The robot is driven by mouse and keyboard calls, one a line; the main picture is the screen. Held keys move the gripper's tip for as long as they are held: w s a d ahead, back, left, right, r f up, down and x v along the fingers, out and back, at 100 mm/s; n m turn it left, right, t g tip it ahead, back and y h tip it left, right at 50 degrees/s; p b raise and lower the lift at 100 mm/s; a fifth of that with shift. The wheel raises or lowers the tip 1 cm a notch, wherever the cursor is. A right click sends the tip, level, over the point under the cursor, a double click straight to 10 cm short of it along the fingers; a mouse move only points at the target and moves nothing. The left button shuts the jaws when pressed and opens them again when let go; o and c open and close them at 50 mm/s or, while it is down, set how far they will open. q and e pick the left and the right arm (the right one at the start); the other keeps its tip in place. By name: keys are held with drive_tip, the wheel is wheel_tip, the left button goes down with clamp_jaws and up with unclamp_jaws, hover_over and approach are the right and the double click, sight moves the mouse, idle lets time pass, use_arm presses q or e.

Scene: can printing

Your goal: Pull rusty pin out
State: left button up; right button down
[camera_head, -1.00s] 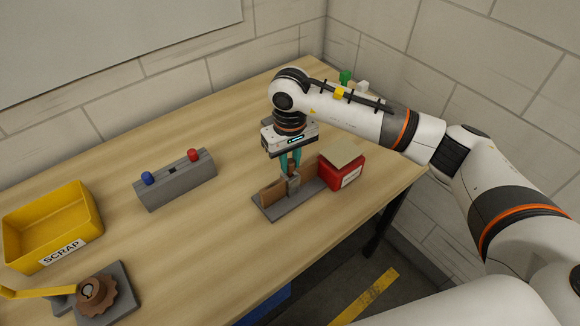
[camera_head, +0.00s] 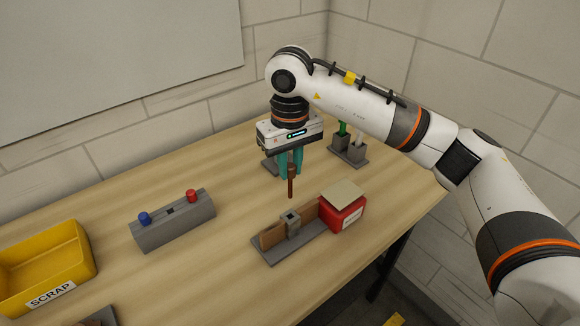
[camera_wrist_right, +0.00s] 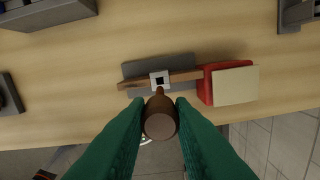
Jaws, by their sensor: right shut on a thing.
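The rusty pin (camera_head: 291,182) is brown with a thicker head and hangs upright below my right gripper (camera_head: 291,162). The gripper's green fingers are shut on the pin's head. In the right wrist view the pin (camera_wrist_right: 160,118) shows end-on between the fingers. The pin is clear above a grey fixture (camera_head: 275,252), which has a small block with a square hole (camera_head: 291,221). The hole looks empty. A brown strip (camera_head: 272,236) stands along the fixture. My left gripper is not in view.
A red box (camera_head: 345,215) with a beige top stands at the fixture's right end. A grey block (camera_head: 172,222) with blue and red pegs is to the left. A yellow SCRAP bin (camera_head: 45,262) is at far left. Grey holders (camera_head: 349,154) with green and white items stand behind.

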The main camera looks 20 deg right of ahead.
drive_tip(key=shift+r+p, duration=0.9)
drive_tip(key=shift+r, duration=1.4)
